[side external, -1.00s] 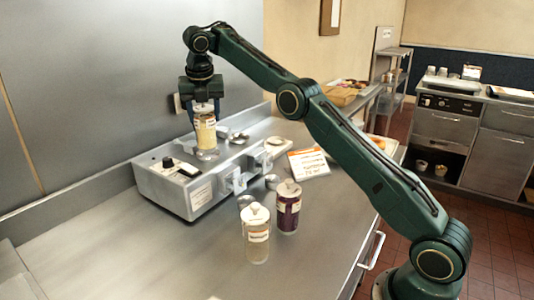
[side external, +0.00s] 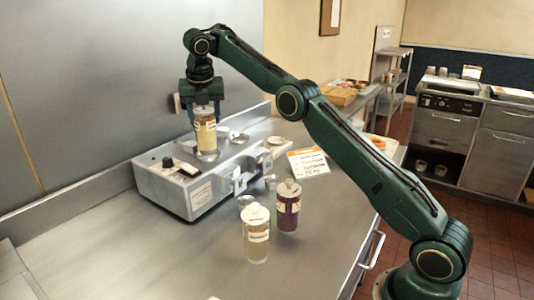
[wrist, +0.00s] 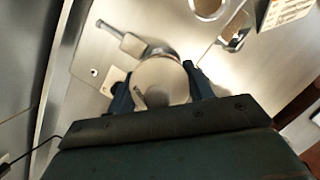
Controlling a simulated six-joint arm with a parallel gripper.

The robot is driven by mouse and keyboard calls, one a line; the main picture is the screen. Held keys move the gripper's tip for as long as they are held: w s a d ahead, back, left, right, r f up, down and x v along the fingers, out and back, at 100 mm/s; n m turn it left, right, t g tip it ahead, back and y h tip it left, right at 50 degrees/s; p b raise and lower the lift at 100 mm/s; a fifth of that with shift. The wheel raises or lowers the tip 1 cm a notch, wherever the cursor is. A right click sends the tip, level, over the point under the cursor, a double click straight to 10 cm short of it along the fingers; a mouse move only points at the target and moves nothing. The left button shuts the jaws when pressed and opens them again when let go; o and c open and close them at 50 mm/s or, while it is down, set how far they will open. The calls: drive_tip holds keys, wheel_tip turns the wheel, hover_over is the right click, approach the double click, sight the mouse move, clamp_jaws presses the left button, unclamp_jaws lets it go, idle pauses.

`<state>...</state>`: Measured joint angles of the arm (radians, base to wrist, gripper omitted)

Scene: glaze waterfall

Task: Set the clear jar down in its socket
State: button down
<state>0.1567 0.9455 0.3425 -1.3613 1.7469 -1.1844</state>
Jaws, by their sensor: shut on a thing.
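My gripper (side external: 202,100) is shut on a jar (side external: 206,136) with a cream label and a clear lower part. The jar hangs upright over the top of the grey metal dispenser unit (side external: 170,205). In the wrist view, the jar's pale round lid (wrist: 158,80) sits between the two dark fingers of my gripper (wrist: 160,92). The jar's base is at the unit's top surface; I cannot tell whether it touches. The socket under it is hidden by the jar.
A jar with a pale lid (side external: 256,236) and a purple jar (side external: 287,207) stand on the steel counter (side external: 130,255) in front of the unit. The counter's front left is clear.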

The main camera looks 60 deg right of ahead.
drive_tip(key=c, duration=0.5)
unclamp_jaws()
drive_tip(key=shift+r, duration=0.1)
drive_tip(key=v, duration=1.2)
idle(0.4)
drive_tip(key=shift+s, duration=0.1)
